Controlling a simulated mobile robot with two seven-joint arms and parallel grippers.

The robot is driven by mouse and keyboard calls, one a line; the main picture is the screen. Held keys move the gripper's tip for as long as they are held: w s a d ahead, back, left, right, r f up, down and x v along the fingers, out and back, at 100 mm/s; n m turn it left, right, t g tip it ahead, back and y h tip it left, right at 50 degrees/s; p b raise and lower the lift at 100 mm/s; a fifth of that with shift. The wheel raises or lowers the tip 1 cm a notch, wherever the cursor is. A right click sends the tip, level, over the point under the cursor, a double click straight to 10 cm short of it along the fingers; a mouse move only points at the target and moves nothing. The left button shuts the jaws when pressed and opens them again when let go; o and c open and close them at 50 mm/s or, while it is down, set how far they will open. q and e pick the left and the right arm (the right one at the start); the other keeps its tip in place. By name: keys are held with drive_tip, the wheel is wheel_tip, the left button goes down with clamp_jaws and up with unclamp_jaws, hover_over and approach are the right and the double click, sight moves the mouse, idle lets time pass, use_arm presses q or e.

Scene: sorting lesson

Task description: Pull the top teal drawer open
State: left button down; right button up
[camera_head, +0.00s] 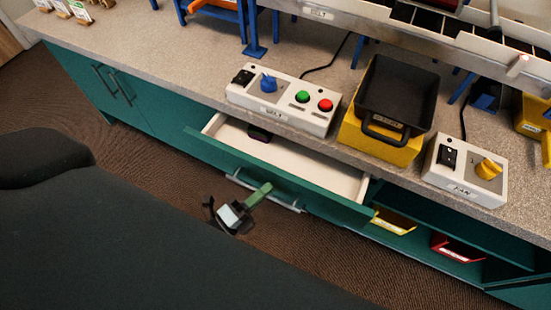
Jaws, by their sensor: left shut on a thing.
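The top teal drawer (290,182) is partly pulled out from under the counter. Its pale inside shows, with a small dark object (260,134) near the back left. A silver bar handle (285,203) runs along its front. My left gripper (262,190) is at the handle, its green-tipped fingers shut on the bar. The exact contact is small and partly hidden. My right gripper is not in view.
On the counter (180,60) above stand a control box (283,112) with buttons, a yellow bin holding a black tray (398,90), and a FAN box (465,172). Open shelves with a yellow bin (393,221) and red bin (458,250) lie right. Brown floor is in front.

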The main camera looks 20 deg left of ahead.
use_arm(q)
drive_tip(key=s+p, duration=0.1)
drive_tip(key=s, duration=1.7)
drive_tip(key=shift+s+a, duration=0.15)
drive_tip(key=shift+a, duration=0.2)
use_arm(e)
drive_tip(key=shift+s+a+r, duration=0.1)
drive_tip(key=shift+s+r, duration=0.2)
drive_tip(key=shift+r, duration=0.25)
use_arm(q)
drive_tip(key=c, duration=1.5)
unclamp_jaws()
